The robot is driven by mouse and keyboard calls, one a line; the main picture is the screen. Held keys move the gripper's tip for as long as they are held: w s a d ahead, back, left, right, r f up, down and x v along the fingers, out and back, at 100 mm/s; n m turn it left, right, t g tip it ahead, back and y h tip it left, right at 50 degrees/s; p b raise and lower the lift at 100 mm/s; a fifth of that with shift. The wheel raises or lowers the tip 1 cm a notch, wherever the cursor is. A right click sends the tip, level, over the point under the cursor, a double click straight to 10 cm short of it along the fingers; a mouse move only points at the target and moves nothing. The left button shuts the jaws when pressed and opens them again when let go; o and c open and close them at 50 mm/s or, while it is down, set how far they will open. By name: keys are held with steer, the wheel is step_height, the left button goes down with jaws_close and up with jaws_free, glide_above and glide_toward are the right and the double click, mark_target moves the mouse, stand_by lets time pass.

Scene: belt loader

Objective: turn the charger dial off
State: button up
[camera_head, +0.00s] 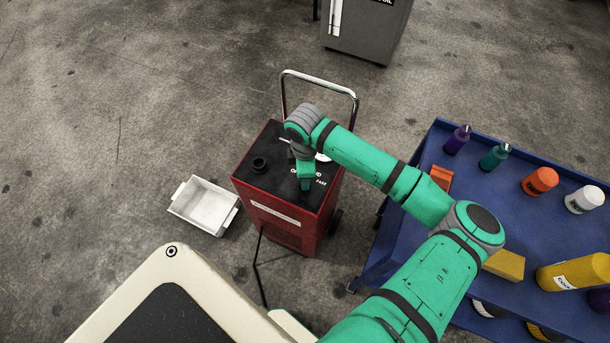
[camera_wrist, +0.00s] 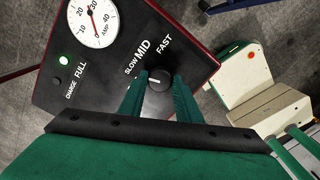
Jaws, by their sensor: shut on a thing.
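The charger (camera_head: 277,213) is a red box with a black top and a chrome handle, standing on the floor. Its black dial (camera_wrist: 159,79) shows in the wrist view, with SLOW, MID and FAST lettered around it. My gripper (camera_wrist: 160,85) is shut on the dial, one finger on each side. An OFF mark is not readable in the wrist view. In the head view my gripper (camera_head: 305,184) and arm cover the dial.
An amp gauge (camera_wrist: 92,22) with a red needle and a lit green lamp (camera_wrist: 64,59) by FULL are on the panel. A black knob (camera_head: 259,164) stands at the top's left. A white bin (camera_head: 204,206) lies left of the charger; a blue cart (camera_head: 437,135) with bottles is at right.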

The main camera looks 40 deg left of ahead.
steer(key=n, duration=0.3)
steer(key=shift+f+n, duration=0.1)
steer(key=shift+n, duration=2.1)
steer(key=o, duration=1.1)
steer(key=shift+c, duration=0.2)
step_height(320, 180, up, 11)
steer(key=shift+f, duration=0.1)
